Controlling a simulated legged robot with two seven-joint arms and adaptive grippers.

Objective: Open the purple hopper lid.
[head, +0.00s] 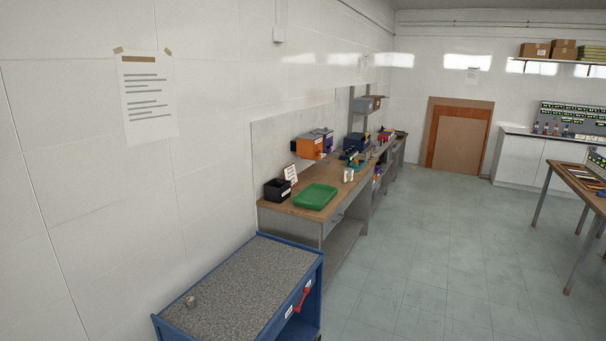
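A small purple hopper (327,143) shows in the head view, beside an orange box (307,149) above the wooden workbench (275,207) along the left wall. The orange box partly hides it. A pale grey surface tops the pair. At this distance I cannot tell the lid's edges or whether it is open or shut. Neither of my grippers is in view.
A blue cart (312,281) with a speckled grey top stands in front of the bench. A green tray (315,196) and a black bin (277,189) sit on the bench. The tiled floor (420,250) to the right is clear, up to a table (569,177).

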